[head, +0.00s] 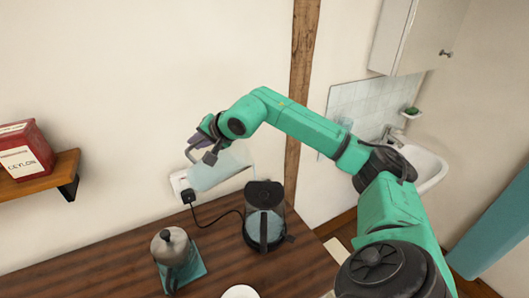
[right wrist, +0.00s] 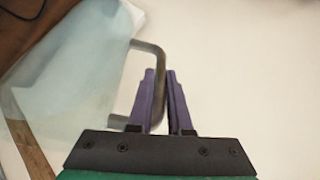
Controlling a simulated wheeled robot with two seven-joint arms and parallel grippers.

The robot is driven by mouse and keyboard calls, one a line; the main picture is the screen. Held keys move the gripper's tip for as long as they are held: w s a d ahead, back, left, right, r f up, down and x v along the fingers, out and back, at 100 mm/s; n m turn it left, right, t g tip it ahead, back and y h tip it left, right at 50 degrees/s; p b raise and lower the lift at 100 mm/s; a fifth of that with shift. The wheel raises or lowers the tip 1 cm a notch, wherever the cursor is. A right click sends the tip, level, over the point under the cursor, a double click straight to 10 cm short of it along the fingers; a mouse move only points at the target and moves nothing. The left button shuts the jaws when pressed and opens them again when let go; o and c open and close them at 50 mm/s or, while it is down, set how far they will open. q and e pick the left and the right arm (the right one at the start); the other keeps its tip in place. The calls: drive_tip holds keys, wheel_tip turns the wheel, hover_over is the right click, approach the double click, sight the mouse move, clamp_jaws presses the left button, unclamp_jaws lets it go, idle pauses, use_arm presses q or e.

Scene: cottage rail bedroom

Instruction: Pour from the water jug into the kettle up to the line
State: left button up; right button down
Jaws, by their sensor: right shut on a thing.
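The water jug (head: 222,168) is pale, see-through and bluish, and it is tilted in the air with one end toward the kettle. My right gripper (head: 208,146) is shut on its grey handle, and the jug (right wrist: 75,70) and handle also show in the right wrist view, where the purple fingers (right wrist: 160,80) close on the handle. The kettle (head: 264,226) is clear with black parts and stands on the wooden counter below and right of the jug. Bluish content shows through its wall. I cannot make out its line or a stream of water. My left gripper is not in view.
A black cord runs from the wall socket (head: 181,184) along the counter (head: 105,270). A pale round dish (head: 241,292) sits at the front. A red tin (head: 25,150) stands on a shelf.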

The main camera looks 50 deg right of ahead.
drive_tip(key=shift+r, duration=0.3)
drive_tip(key=shift+b, duration=0.35)
drive_tip(key=shift+s+d+r+t+y+b, duration=0.15)
drive_tip(key=shift+r+t+y+b, duration=0.2)
drive_tip(key=shift+b, duration=0.35)
drive_tip(key=shift+r, duration=0.1)
drive_tip(key=shift+r+t+b, duration=0.15)
drive_tip(key=shift+t+b, duration=0.1)
drive_tip(key=shift+b, duration=0.05)
drive_tip(key=shift+s+d+r+b, duration=0.15)
drive_tip(key=shift+s+r+b, duration=0.1)
drive_tip(key=shift+b, duration=0.55)
